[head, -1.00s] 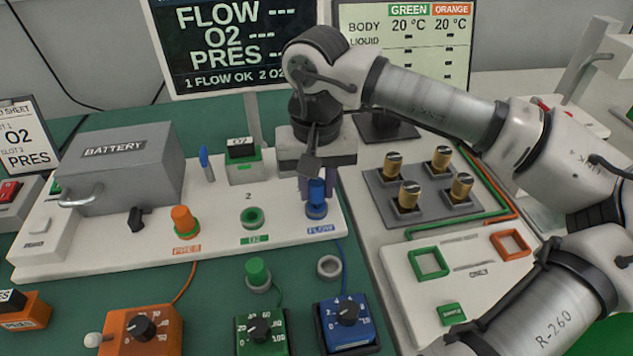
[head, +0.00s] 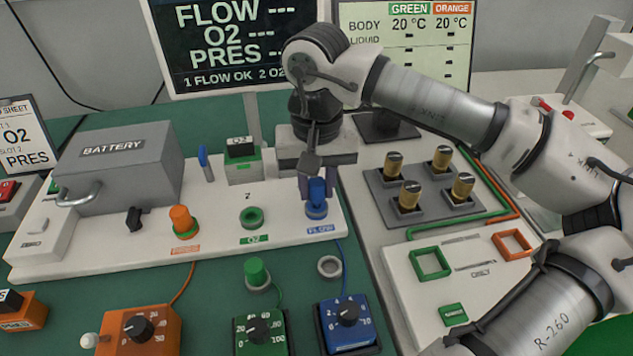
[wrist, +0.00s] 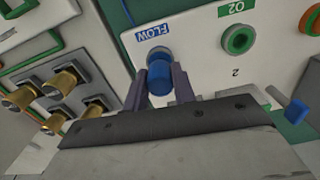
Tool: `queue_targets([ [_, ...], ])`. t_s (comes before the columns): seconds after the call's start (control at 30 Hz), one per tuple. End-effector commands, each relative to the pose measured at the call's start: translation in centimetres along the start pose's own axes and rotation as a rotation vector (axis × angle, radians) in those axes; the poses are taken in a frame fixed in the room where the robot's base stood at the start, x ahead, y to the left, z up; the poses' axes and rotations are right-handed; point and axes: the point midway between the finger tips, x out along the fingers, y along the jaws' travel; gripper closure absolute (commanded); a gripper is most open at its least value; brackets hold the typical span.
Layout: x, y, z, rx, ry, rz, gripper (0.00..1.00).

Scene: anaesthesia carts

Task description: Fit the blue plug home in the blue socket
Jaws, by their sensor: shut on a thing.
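The blue plug (head: 317,190) stands upright at the blue socket (head: 316,211) labelled FLOW, at the right end of the white panel. My gripper (head: 311,188) is above the panel, pointing down, with its fingers shut around the plug. In the wrist view the blue plug (wrist: 158,83) sits between the two dark fingers of my gripper (wrist: 160,88). The blue socket (wrist: 157,54) shows partly behind the plug, beside the FLOW label. The plug is at the socket mouth; I cannot tell how deep it sits.
The green O2 socket (head: 251,216) is empty. An orange plug (head: 183,220) stands at the PRES socket. A green plug (head: 257,270) stands in a holder beside an empty grey ring (head: 329,266). Brass-topped pegs (head: 410,195) stand on a grey plate at the right.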

Motion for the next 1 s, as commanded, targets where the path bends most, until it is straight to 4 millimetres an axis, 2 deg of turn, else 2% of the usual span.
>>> queue_targets([
  [1.0,2.1,0.0,0.0,-0.001,0.001,0.000,0.96],
])
